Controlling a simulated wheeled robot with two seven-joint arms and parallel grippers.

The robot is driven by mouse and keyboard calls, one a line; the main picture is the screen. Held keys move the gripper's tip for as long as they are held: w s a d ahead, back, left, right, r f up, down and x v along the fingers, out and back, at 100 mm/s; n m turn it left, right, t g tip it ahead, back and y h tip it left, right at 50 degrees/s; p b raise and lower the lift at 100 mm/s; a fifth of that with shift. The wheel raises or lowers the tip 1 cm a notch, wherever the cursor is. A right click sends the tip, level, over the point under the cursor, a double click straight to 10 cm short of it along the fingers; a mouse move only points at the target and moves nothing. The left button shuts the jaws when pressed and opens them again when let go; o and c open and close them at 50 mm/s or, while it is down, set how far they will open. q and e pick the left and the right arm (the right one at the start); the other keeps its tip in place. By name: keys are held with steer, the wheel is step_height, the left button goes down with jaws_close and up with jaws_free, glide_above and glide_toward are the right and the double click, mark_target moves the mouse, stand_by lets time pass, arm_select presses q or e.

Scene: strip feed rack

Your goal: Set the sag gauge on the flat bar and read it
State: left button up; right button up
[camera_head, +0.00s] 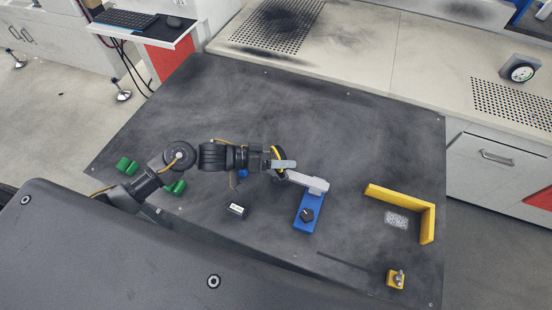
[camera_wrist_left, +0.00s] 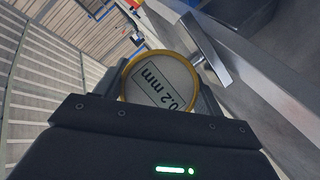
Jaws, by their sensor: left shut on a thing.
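The sag gauge (camera_wrist_left: 163,80) has a round face with a yellow rim, and its face reads "0.2 mm" in the left wrist view. My left gripper (camera_head: 274,161) is shut on it, and its yellow rim (camera_head: 277,153) shows edge-on in the head view. A light grey bar (camera_head: 306,181) runs from beside the gripper to a blue block with a black knob (camera_head: 308,213). A short grey piece (camera_head: 284,164) at the gauge lies close to the bar's near end; I cannot tell if they touch. My right gripper is not in view.
A yellow L-shaped bracket (camera_head: 428,222) lies at the right of the dark table, with a small yellow block (camera_head: 396,279) below it. Green blocks (camera_head: 127,166) sit at the left. The back is clear.

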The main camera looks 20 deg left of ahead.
arm_select(q)
steer(key=shift+f, duration=0.15)
stand_by(0.5)
steer(key=o, duration=1.2)
steer(key=shift+b+v, duration=0.45)
steer(key=shift+v, duration=5.05)
steer(key=shift+d, duration=0.1)
